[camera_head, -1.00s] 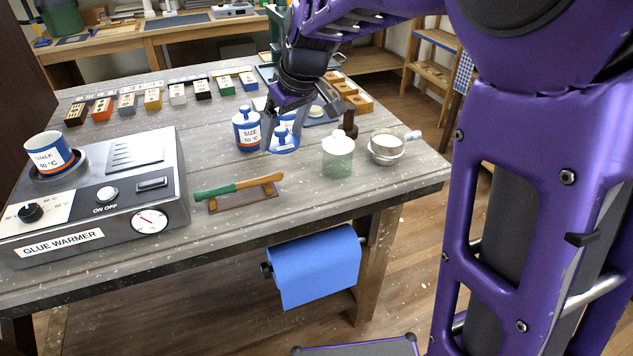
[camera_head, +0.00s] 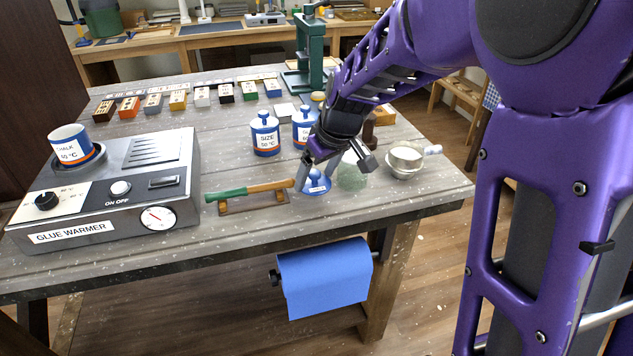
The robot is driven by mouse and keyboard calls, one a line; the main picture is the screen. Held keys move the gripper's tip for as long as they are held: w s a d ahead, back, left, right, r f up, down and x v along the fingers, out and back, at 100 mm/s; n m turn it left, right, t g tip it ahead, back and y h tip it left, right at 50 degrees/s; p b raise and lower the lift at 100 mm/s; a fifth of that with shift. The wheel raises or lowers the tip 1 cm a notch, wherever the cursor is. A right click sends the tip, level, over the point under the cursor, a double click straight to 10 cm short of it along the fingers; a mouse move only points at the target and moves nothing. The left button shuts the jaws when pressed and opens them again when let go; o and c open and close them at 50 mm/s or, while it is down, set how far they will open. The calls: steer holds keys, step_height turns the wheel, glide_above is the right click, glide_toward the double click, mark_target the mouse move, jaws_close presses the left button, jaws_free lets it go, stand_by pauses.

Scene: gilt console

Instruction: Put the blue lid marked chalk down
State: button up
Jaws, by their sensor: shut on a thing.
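My gripper (camera_head: 315,170) is shut on the knob of a blue lid (camera_head: 317,187). A white and blue pot marked CHALK (camera_head: 70,147) stands without a lid on the glue warmer at the left. A lidded pot marked SIZE (camera_head: 265,137) stands behind the gripper to the left. Another blue-lidded pot (camera_head: 302,128) is partly hidden by the gripper.
The wooden table (camera_head: 235,235) has bare room along its front edge. The glue warmer (camera_head: 105,215) fills the left.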

mark_target(317, 185)
steer(key=shift+f, duration=1.25)
steer(key=shift+f, duration=0.1)
steer(key=shift+f+b, duration=0.15)
steer(key=shift+b, duration=0.2)
steer(key=o, duration=1.1)
steer(key=shift+r+p, duration=0.4)
steer(key=p+v, duration=0.1)
steer(key=v, duration=1)
steer(key=shift+s+d+r, duration=0.1)
steer(key=shift+d+r, duration=0.05)
steer(key=shift+r, duration=0.25)
